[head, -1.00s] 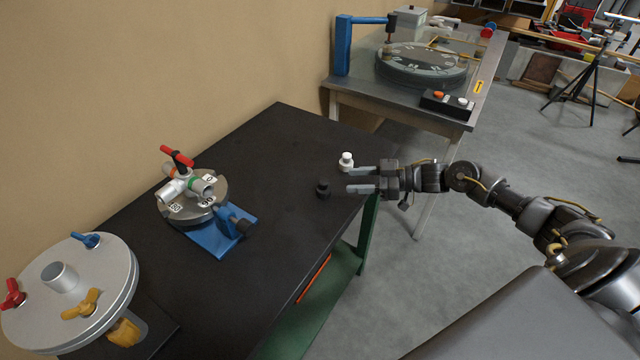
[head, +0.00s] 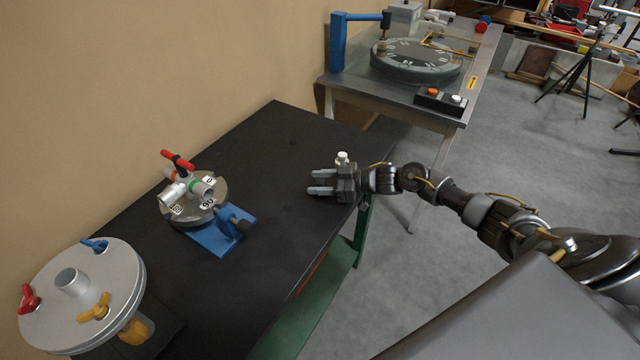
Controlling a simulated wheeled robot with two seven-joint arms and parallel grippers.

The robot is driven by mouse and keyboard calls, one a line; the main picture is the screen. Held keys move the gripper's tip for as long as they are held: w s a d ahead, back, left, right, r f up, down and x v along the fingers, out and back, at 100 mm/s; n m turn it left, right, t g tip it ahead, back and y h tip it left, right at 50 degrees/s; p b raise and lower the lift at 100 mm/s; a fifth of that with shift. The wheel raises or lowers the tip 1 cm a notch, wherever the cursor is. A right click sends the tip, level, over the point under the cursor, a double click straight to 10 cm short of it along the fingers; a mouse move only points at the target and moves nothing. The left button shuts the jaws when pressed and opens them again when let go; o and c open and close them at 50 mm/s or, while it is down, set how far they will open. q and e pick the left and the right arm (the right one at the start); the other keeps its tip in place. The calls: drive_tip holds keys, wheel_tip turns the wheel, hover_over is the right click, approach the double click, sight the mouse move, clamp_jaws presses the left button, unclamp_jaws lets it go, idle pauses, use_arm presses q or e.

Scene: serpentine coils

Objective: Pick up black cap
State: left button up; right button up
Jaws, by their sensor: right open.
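My right gripper (head: 318,182) is low over the right edge of the black table (head: 262,160), its two grey fingers apart and pointing left. The black cap cannot be made out clearly now; the dark area at the fingers blends with the tabletop. I cannot tell whether the cap sits between the fingers. A white cap (head: 341,157) stands just behind the gripper, partly hidden by it. My left gripper is not in view.
A valve fixture with a red handle (head: 178,160) stands on a blue plate (head: 212,238) to the left. A silver disc with coloured knobs (head: 70,300) is at the near left. A steel table (head: 400,92) stands behind. The middle of the black table is clear.

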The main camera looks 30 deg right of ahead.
drive_tip(key=c, duration=1)
drive_tip(key=shift+r+b, duration=0.4)
drive_tip(key=shift+r, duration=0.15)
drive_tip(key=shift+s+d+r+b, duration=0.65)
drive_tip(key=shift+s+d+r, duration=0.75)
drive_tip(key=shift+s+r, duration=0.55)
drive_tip(key=shift+s+d+r+b, duration=0.65)
drive_tip(key=shift+s+d+r, duration=0.7)
drive_tip(key=shift+s+r, duration=0.6)
drive_tip(key=shift+s+d+r+b, duration=0.65)
drive_tip(key=shift+s+d+r, duration=0.75)
drive_tip(key=shift+s+r, duration=0.55)
drive_tip(key=shift+w+r, duration=0.1)
drive_tip(key=shift+w, duration=0.05)
